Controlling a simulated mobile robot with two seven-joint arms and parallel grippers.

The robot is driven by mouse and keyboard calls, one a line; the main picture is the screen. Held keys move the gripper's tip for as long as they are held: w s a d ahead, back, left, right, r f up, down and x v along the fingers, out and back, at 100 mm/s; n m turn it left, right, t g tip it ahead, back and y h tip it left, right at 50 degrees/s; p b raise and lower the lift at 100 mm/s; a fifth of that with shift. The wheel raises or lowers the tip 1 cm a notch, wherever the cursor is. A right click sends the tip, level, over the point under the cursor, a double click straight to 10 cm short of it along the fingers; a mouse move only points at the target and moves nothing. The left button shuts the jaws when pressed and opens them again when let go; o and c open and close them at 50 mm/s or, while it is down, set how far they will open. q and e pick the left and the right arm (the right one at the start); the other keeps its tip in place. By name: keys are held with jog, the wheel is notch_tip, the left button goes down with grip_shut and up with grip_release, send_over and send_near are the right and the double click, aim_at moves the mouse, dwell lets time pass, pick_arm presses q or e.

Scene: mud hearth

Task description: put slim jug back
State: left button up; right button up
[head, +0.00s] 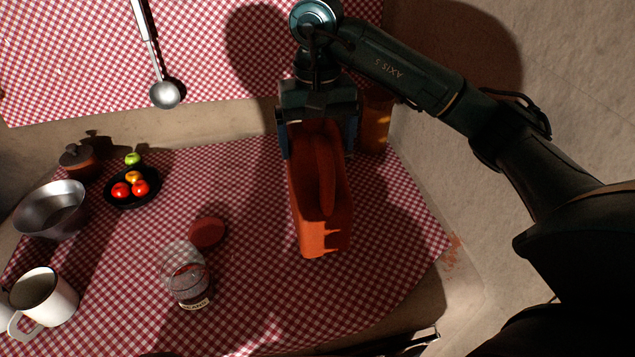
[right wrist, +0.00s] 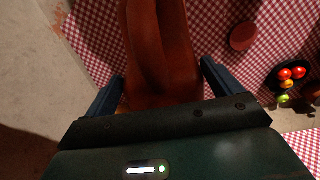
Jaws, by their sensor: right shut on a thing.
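The slim jug (head: 308,215) is orange-red, narrow and slab-sided, with a long handle along its upper face. My right gripper (head: 318,148) is shut on it from the back, one finger on each side. The jug extends from the gripper toward the front of the checked cloth. The right wrist view shows the jug (right wrist: 178,45) between the two blue fingers of the gripper (right wrist: 160,88). I cannot tell whether the jug touches the cloth. My left gripper is not in view.
An amber container (head: 376,125) stands behind the gripper by the wall. A glass jar (head: 186,280), red disc (head: 207,232), fruit bowl (head: 120,200), lidded pot (head: 80,160), metal bowl (head: 50,210) and white mug (head: 48,300) are left. A ladle (head: 164,94) is on the upper checked cloth.

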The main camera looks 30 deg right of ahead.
aim_at(317, 168)
notch_tip(317, 168, down, 5)
jog(key=shift+f+p, duration=0.15)
jog(key=shift+p, duration=0.35)
jog(key=shift+f, duration=0.4)
jog(key=o, duration=1.6)
jog(key=shift+f, duration=0.2)
jog(key=shift+c, duration=0.2)
jog(key=shift+o, duration=1)
jog(key=shift+r, duration=0.1)
